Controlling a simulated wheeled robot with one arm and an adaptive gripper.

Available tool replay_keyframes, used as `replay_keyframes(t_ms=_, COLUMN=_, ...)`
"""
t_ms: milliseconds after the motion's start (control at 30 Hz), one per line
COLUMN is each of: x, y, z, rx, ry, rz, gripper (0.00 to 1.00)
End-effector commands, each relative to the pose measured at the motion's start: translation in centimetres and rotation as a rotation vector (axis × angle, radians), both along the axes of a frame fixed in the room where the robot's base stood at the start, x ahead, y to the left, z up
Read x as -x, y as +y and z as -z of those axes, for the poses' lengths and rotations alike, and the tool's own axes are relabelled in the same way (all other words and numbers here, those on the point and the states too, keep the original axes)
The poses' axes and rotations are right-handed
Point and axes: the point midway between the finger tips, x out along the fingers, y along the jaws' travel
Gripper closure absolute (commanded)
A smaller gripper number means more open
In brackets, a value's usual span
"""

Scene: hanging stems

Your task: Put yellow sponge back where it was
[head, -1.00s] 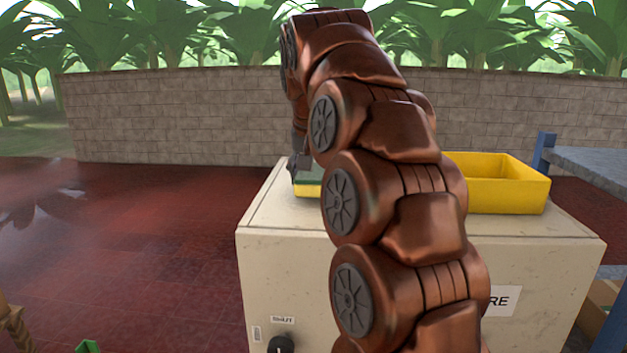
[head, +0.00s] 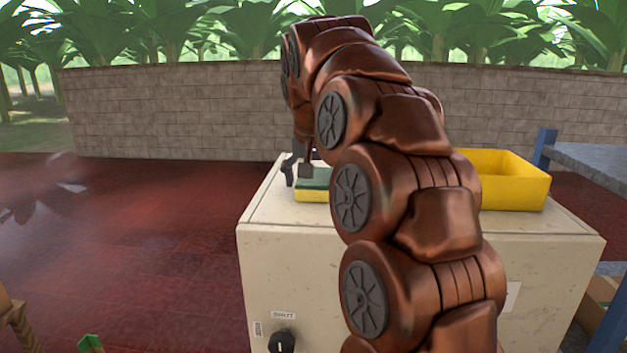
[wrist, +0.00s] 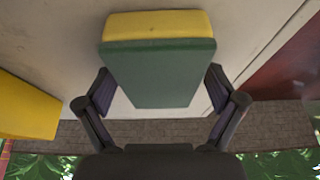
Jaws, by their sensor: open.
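The yellow sponge (head: 313,196) with a green upper layer lies flat on top of the cream cabinet (head: 262,208), near its left side. My arm hides its right part in the head view. In the wrist view the sponge (wrist: 158,25) shows whole, green face toward the camera. My gripper (head: 297,174) is at the sponge's left end in the head view. In the wrist view my gripper (wrist: 160,90) is open, its fingers apart on either side of the sponge's near end, with small gaps visible.
A yellow bin (head: 512,182) stands on the cabinet's right part; its edge also shows in the wrist view (wrist: 25,105). A grey-topped table (head: 595,165) with a blue post is at the right. A dark knob (head: 282,342) is on the cabinet front. A stone wall stands behind.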

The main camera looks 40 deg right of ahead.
Motion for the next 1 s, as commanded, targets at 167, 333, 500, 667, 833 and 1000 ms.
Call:
replay_keyframes(t_ms=167, x=0.0, y=0.0, z=0.0, rx=0.0, ry=0.0, rz=0.0, gripper=0.05)
replay_keyframes(t_ms=333, x=0.0, y=0.0, z=-0.4, rx=0.0, ry=0.0, rz=0.0, gripper=0.05)
replay_keyframes(t_ms=500, x=0.2, y=0.2, z=-0.9, rx=0.0, ry=-0.001, rz=0.001, gripper=0.05)
replay_keyframes(t_ms=667, x=0.6, y=0.6, z=-2.2, rx=0.0, ry=-0.002, rz=0.001, gripper=0.05)
replay_keyframes(t_ms=833, x=0.9, y=0.8, z=-3.6, rx=0.001, ry=-0.004, rz=0.001, gripper=0.05)
replay_keyframes(t_ms=1000, x=1.3, y=1.2, z=-4.6, rx=0.001, ry=-0.004, rz=0.0, gripper=0.05)
